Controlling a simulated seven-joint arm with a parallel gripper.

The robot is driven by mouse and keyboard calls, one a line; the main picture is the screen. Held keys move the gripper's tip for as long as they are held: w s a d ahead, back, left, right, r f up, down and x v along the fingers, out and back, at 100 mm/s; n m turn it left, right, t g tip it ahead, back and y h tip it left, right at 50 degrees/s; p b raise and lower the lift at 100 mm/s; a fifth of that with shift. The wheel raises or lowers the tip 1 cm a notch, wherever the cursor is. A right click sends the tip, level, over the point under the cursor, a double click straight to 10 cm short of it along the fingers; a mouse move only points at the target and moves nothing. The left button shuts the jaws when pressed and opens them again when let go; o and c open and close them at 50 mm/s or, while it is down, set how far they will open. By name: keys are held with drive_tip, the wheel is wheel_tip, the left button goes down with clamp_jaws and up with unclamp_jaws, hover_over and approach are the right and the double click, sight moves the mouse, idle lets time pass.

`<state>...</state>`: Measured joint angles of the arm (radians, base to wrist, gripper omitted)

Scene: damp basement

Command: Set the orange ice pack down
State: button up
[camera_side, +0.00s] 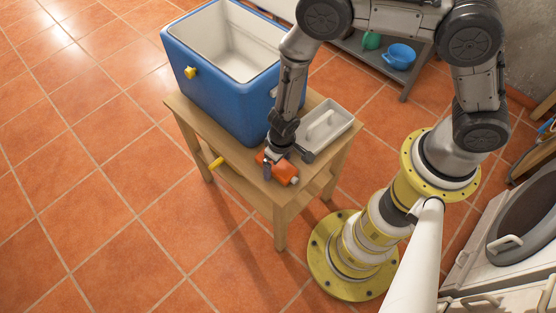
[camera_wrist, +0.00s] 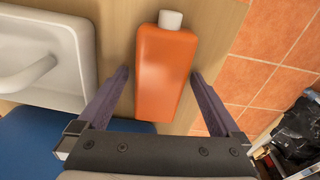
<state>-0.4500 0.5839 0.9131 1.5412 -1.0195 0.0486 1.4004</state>
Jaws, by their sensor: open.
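The orange ice pack (camera_wrist: 165,72), a flat bottle shape with a white cap, lies on the wooden table (camera_wrist: 118,20). In the side view the ice pack (camera_side: 281,168) is at the table's front corner, partly hidden by my gripper. My gripper (camera_wrist: 168,95) is open, with one finger on each side of the ice pack. In the wrist view a gap shows between each finger and the pack. In the side view my gripper (camera_side: 279,167) is low over the table at the pack.
A blue cooler (camera_side: 215,97) with a white inside and yellow spout stands open on the table. A white tray (camera_side: 325,127) with a handle lies beside the pack; it also shows in the wrist view (camera_wrist: 70,50). A grey shelf (camera_side: 365,65) holds a blue pot (camera_side: 399,56).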

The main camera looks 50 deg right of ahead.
wheel_tip(320, 180, up, 12)
drive_tip(key=s, duration=0.1)
idle(1.0)
drive_tip(key=shift+r, duration=0.15)
wheel_tip(320, 180, up, 12)
drive_tip(key=t, duration=0.2)
hover_over(280, 165)
drive_tip(key=w+d, duration=0.2)
drive_tip(key=d, duration=0.3)
drive_tip(key=s+d+r+m, duration=0.1)
drive_tip(key=s+d+r, duration=0.3)
drive_tip(key=r, duration=0.5)
drive_tip(key=s+d+r+t, duration=0.1)
drive_tip(key=s+d+r, duration=0.2)
drive_tip(key=s+r, duration=0.2)
drive_tip(key=s+d+r+t, duration=0.1)
drive_tip(key=s+d+r, duration=0.2)
drive_tip(key=s, duration=0.6)
wheel_tip(280, 165, up, 2)
drive_tip(key=shift+r+t, duration=0.25)
drive_tip(key=shift+t, duration=0.05)
